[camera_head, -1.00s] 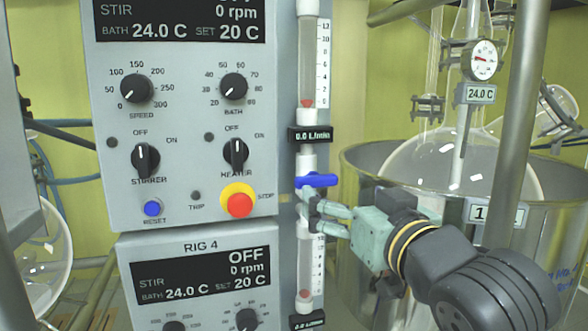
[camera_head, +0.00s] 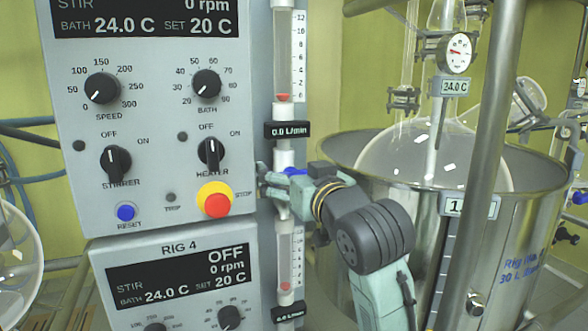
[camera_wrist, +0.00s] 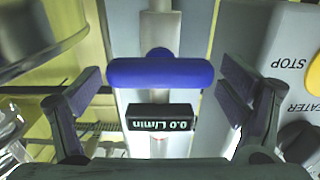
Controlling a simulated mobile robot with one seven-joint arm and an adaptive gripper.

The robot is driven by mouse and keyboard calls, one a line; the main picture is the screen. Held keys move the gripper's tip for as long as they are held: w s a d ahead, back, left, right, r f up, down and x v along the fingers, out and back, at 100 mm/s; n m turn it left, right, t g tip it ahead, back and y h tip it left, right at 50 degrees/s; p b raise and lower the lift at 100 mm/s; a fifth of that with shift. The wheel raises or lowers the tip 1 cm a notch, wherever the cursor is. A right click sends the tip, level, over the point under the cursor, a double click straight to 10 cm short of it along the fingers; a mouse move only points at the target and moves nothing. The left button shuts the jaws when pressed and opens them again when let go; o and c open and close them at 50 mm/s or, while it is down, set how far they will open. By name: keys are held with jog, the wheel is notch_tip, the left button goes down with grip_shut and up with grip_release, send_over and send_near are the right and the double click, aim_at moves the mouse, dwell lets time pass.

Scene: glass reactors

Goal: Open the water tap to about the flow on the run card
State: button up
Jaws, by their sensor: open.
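The water tap's blue lever handle (camera_wrist: 160,73) lies level across the pale vertical tube in the wrist view. My gripper (camera_wrist: 160,78) is open, with one finger off each end of the lever and a gap on both sides. In the head view my gripper (camera_head: 268,182) is at the tube beside the panel and largely hides the lever. The black flow display (camera_head: 289,130) above it reads 0.0 L/min; a display also shows upside down in the wrist view (camera_wrist: 161,117). The flow tube (camera_head: 288,55) has a red float near its bottom. No run card is readable.
The control panel (camera_head: 150,140) stands close left of the tap, with a red and yellow stop button (camera_head: 216,200) near my fingers. A steel bath (camera_head: 400,215) with a glass flask (camera_head: 425,155) stands at right, behind a metal post (camera_head: 487,130). A second panel (camera_head: 180,280) is below.

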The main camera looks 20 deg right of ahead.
jog(key=c, duration=1.2)
jog(key=shift+o, duration=0.2)
jog(key=shift+n, duration=0.4)
jog(key=n+b, duration=0.1)
jog(key=n, duration=0.1)
jog(key=n+b, duration=0.1)
jog(key=n, duration=0.1)
jog(key=shift+a+f+n, duration=0.1)
jog(key=shift+a+n, duration=0.1)
jog(key=shift+n, duration=0.1)
jog(key=shift+a+n+b, duration=0.15)
jog(key=shift+n+b, duration=0.8)
jog(key=shift+n, duration=1.05)
jog(key=o, duration=1.2)
jog(key=shift+c, duration=0.2)
